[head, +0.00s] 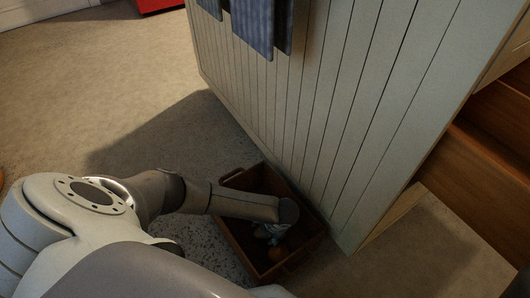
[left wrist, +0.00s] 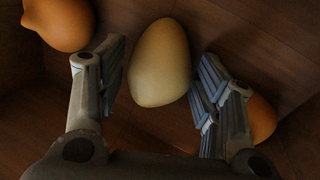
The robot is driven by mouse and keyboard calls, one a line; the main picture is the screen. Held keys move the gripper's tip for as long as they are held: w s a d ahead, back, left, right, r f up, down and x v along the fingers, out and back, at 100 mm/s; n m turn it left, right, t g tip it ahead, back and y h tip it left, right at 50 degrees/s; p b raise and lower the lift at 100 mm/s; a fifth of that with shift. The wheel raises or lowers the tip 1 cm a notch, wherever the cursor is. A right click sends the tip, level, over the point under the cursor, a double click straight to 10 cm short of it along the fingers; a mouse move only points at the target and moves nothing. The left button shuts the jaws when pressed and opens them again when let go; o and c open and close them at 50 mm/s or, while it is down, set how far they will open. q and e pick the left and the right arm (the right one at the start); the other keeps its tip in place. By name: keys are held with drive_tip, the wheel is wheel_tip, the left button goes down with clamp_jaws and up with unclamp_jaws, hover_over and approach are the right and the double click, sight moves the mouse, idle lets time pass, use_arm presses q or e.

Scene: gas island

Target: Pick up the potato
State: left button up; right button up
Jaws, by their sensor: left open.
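The pale, smooth, egg-shaped thing, which I take as the potato (left wrist: 161,62), lies in the wooden crate (head: 237,236) and shows in the left wrist view. My left gripper (head: 272,232) reaches down into the crate. In the left wrist view its open fingers (left wrist: 161,58) stand on either side of the potato, with a visible gap on each side. In the head view the arm and gripper hide most of the crate's inside, and I cannot make out the potato there. My right gripper is not in view.
An orange-brown round thing (left wrist: 60,22) lies at the upper left in the crate. Another (left wrist: 262,118) lies behind the right finger. The crate stands against a white panelled island side (head: 330,110) with hanging blue-grey towels (head: 254,22). Carpet (head: 90,75) to the left is clear.

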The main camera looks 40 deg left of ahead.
use_arm(q)
drive_tip(key=c, duration=0.9)
drive_tip(key=shift+r, duration=0.1)
